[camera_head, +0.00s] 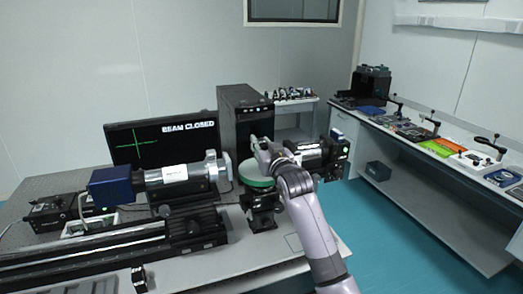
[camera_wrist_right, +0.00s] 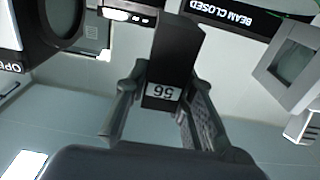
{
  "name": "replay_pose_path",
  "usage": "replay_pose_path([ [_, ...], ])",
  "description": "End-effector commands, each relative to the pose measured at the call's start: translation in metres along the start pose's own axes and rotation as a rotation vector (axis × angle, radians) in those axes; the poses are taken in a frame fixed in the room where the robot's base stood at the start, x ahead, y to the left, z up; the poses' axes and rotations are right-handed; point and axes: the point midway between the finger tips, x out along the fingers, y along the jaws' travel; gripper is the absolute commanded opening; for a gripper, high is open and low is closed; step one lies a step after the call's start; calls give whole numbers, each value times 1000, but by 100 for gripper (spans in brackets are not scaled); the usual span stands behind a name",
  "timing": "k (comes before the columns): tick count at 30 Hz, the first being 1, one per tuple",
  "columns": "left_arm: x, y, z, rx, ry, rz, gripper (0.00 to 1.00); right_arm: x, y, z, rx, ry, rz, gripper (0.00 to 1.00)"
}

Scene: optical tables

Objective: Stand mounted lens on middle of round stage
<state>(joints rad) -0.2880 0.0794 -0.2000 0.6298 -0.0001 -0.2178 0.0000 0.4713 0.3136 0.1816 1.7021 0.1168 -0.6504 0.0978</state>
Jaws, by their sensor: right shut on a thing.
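My right gripper (camera_head: 262,152) is above the round stage (camera_head: 257,174), a pale green disc on a black support. The lens itself I cannot make out in the head view, as the gripper and wrist cover that spot. Whether the mount touches the stage I cannot tell. My left gripper is not in view.
A black camera-like device (camera_head: 318,152) is close on the right. Behind are a monitor (camera_head: 160,140) reading BEAM CLOSED and a computer tower (camera_head: 245,118).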

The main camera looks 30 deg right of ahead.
Motion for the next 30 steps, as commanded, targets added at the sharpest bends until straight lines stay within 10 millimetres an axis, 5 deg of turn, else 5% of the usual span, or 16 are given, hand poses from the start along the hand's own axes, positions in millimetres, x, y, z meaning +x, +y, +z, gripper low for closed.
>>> replay_pose_path([
  [6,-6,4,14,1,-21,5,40,0,0,23,0,1,0,0],
  [16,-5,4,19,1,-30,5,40,0,0,26,0,2,0,0],
  [17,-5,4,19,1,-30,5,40,0,0,26,0,0,0,25],
  [25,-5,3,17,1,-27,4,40,0,0,26,0,0,0,43],
  [30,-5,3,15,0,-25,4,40,0,0,26,0,0,0,43],
])
